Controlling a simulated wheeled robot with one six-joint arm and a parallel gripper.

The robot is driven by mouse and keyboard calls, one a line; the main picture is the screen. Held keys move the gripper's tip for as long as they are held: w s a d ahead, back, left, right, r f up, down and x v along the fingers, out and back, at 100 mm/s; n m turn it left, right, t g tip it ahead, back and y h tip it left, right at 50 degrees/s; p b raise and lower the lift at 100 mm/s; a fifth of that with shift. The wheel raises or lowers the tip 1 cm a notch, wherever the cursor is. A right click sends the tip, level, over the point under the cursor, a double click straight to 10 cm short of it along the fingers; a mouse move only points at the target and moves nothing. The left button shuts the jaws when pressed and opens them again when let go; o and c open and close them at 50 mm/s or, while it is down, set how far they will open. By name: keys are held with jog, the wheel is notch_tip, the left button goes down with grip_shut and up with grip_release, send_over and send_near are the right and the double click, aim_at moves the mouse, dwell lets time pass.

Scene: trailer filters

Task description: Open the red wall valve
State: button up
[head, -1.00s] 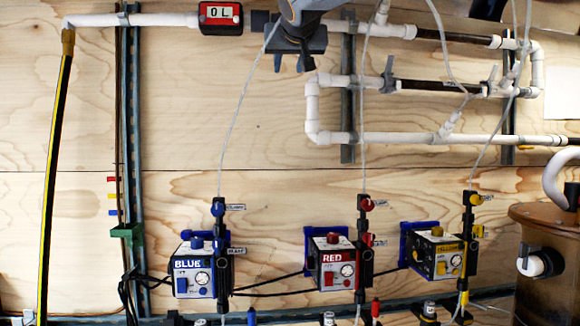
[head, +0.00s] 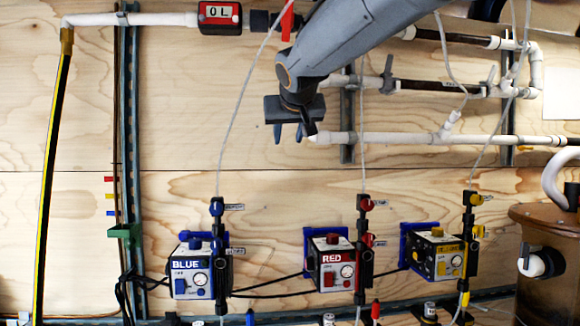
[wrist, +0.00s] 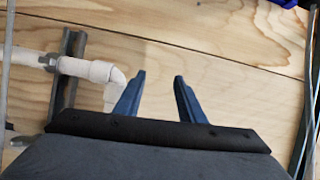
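A red valve handle (head: 287,20) stands upright on the white pipe at the top of the plywood wall, just right of the meter. Its right side is close to my arm's outline, and the valve body is partly hidden. My gripper (head: 289,133) is well below the handle, in front of bare plywood, pointing down. In the wrist view my gripper's two fingers (wrist: 160,80) are apart with only wood between them. The red handle does not show in the wrist view.
A red-framed meter (head: 220,16) is left of the valve. White pipes (head: 400,139) run close right of my gripper. Thin tubes hang down to the blue (head: 190,275), red (head: 331,270) and yellow (head: 436,258) pump boxes below. The plywood between is clear.

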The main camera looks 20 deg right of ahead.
notch_tip(320, 180, down, 8)
jog(key=g, duration=0.1)
jog(key=shift+s+r, duration=0.25)
jog(key=shift+s, duration=0.15)
jog(key=shift+d, duration=0.1)
